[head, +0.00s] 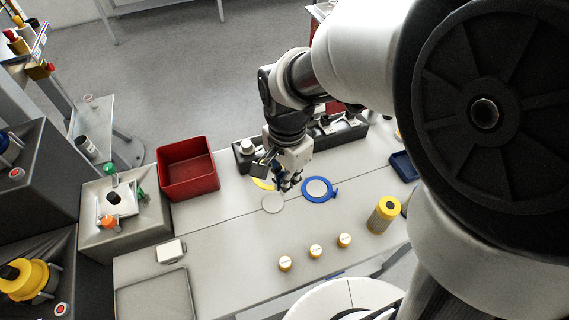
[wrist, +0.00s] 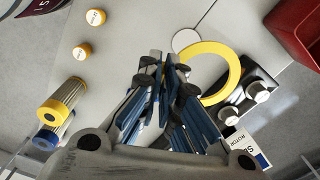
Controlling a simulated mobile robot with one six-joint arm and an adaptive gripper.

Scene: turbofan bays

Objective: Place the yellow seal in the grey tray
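The yellow seal (wrist: 236,72) is a flat ring, seen large in the wrist view beside my fingertips. In the head view the seal (head: 262,184) shows only in part, left of my gripper (head: 288,182) and largely behind it. My gripper (wrist: 160,65) looks closed on the seal's near edge; the grip point itself is hidden by the fingers. The seal looks raised above the bench, beside a pale round disc (head: 272,203). The grey tray (head: 155,297) lies flat and empty at the lower left of the head view.
A blue ring (head: 318,197) lies around another pale disc, right of my gripper. A red bin (head: 188,168) stands at the bench's back left. Several yellow-white caps (head: 315,251) and a yellow filter (head: 383,214) stand in front. A white-topped box (head: 171,250) sits behind the tray.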

